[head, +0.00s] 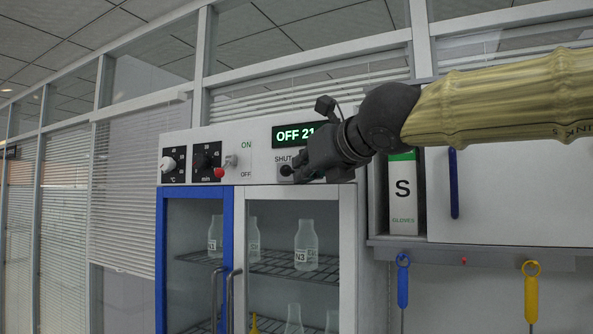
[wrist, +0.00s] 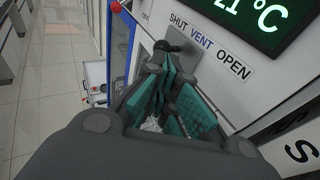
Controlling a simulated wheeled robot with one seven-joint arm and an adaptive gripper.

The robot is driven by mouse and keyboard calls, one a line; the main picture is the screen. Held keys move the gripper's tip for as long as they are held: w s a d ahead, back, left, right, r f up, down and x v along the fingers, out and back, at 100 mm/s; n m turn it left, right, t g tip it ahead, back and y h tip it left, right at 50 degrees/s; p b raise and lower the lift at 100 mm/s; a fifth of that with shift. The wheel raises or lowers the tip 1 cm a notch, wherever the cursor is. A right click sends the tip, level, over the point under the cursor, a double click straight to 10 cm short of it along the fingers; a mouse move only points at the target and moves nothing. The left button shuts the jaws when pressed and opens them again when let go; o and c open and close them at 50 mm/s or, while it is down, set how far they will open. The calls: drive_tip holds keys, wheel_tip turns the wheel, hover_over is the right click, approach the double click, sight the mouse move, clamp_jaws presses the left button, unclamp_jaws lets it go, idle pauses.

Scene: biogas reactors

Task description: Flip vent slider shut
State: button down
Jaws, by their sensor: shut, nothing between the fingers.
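The vent slider shows in the wrist view as a dark knob (wrist: 166,46) on the white panel, by the SHUT end of the "SHUT VENT OPEN" label. In the head view the dark knob (head: 286,170) shows just below the word SHUT. My gripper (wrist: 172,70) is shut and empty, its teal-padded fingers close beside the knob on the OPEN side. I cannot tell whether they touch it. In the head view my gripper (head: 299,171) is at the panel and hides the rest of the vent label and slot.
The green display (head: 292,135) is just above my gripper. A red-tipped switch (head: 219,173) and two dials are to the left. Below is a glass-door cabinet (head: 348,240) with bottles. A glove box (head: 403,195) and hanging tools are to the right.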

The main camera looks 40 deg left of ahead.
drive_tip(key=b+v, duration=0.3)
drive_tip(key=v, duration=0.7)
drive_tip(key=shift+s+d, duration=0.15)
drive_tip(key=shift+d, duration=0.1)
drive_tip(key=shift+r, duration=0.15)
